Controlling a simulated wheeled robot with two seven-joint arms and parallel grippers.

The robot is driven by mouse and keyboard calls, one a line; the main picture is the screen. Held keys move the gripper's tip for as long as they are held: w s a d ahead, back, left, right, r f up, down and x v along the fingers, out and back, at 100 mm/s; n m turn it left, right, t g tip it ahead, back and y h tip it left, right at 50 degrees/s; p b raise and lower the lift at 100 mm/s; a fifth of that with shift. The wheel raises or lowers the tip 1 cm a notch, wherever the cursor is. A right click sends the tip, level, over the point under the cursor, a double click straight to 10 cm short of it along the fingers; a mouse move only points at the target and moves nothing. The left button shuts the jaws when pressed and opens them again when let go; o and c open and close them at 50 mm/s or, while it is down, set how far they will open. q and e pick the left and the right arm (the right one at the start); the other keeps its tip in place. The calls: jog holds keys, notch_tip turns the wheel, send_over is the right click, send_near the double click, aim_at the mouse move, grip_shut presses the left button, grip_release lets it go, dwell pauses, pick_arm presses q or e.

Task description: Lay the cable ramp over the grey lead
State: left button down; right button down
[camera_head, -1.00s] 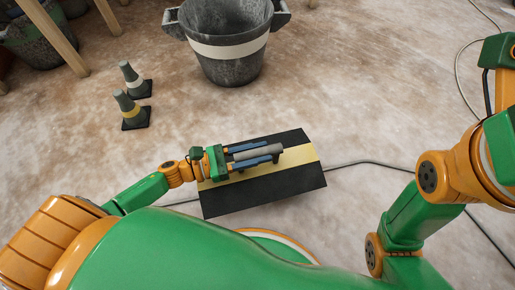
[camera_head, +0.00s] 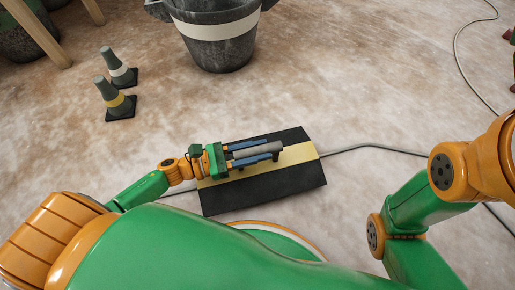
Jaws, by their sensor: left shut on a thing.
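The cable ramp (camera_head: 270,186) is a black slab with a pale yellow stripe along its middle. My left gripper (camera_head: 266,151) is shut on the grey bar-shaped grip on top of the ramp, with a blue finger on each side. The grey lead (camera_head: 372,147) runs over the floor to the ramp's right end and shows again at its left (camera_head: 180,192). The stretch between is hidden by the ramp. I cannot tell whether the ramp rests on the floor or hangs just above it. My right arm shows at the right, but its gripper is out of view.
A dark bucket with a white band (camera_head: 218,35) stands at the top. A red thing (camera_head: 509,36) shows at the right edge. Floor between is clear.

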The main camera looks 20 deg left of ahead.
pick_arm(q)
jog(key=shift+f, duration=0.2)
dwell(0.4)
jog(key=shift+f, duration=0.1)
jog(key=shift+f+b, duration=0.1)
jog(key=shift+b, duration=0.2)
jog(key=shift+f+b, duration=0.7)
jog(key=shift+b, duration=0.05)
jog(key=shift+f, duration=0.15)
jog(key=shift+f+b, duration=0.45)
jog(key=shift+b, duration=0.15)
jog(key=shift+r, duration=0.1)
jog(key=shift+c, duration=2.4)
grip_release()
